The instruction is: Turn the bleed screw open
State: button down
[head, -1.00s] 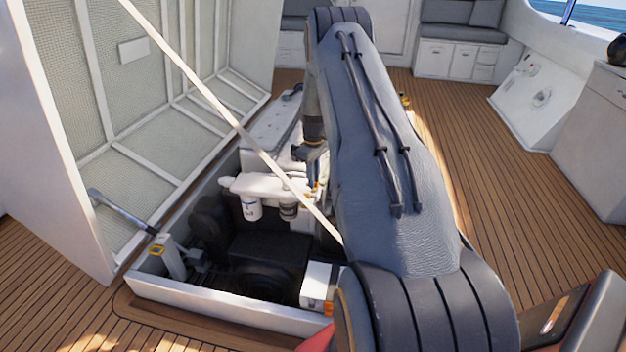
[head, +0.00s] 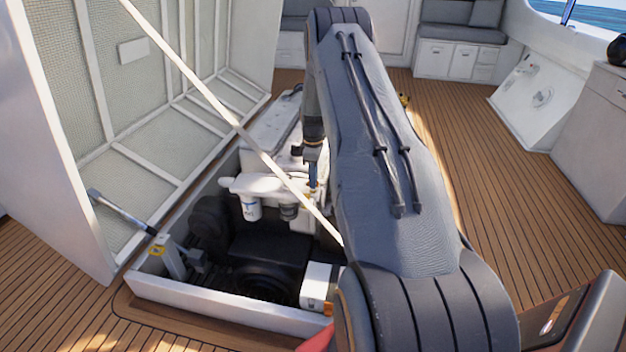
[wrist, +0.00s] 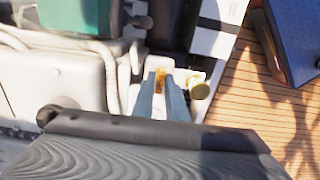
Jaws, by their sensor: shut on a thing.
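The brass-coloured bleed screw (wrist: 160,73) shows in the wrist view between my fingertips, on a white part of the engine. My gripper (wrist: 161,80) points down at it and is shut on it. The fingers hide most of the screw. In the head view my gripper (head: 312,188) is over the white filter housing (head: 258,186), at its right end. The screw is too small and covered to make out there.
A round brass knob (wrist: 200,89) sits close to the right of my fingers. Two filters, one white (head: 250,209) and one dark (head: 289,212), hang below the housing. The open hatch lid (head: 150,100) stands at left, and a pale diagonal strut (head: 215,103) crosses before the engine.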

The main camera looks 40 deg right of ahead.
jog(key=c, duration=1.8)
grip_release()
jog(key=shift+o, duration=0.2)
jog(key=shift+r, duration=0.1)
notch_tip(320, 180, up, 8)
jog(key=shift+f, duration=0.2)
